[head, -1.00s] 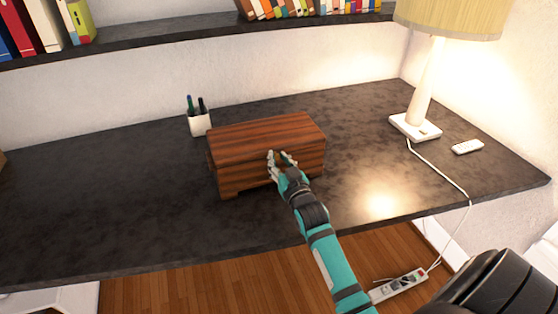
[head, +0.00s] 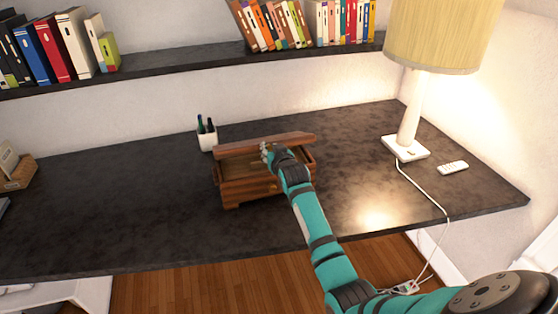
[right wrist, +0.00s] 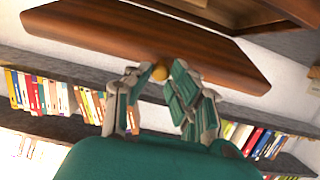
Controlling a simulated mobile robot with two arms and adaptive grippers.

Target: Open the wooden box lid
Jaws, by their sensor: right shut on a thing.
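The wooden box (head: 240,188) stands on the dark desk with its lid (head: 298,139) tilted up along the back, so the box is open. My right gripper (head: 266,149) is at the lid's raised edge. In the right wrist view the gripper (right wrist: 158,74) is shut on a small round brass knob (right wrist: 159,72) at the edge of the lid (right wrist: 120,35). My right arm covers part of the box's right side and interior in the head view. My left gripper is not in view.
A white pen cup (head: 207,140) stands just behind the box's left corner. A lamp (head: 408,125) and a white remote (head: 453,167) are at the right. Books line the shelf (head: 180,66) above. The desk (head: 120,210) is clear left of the box.

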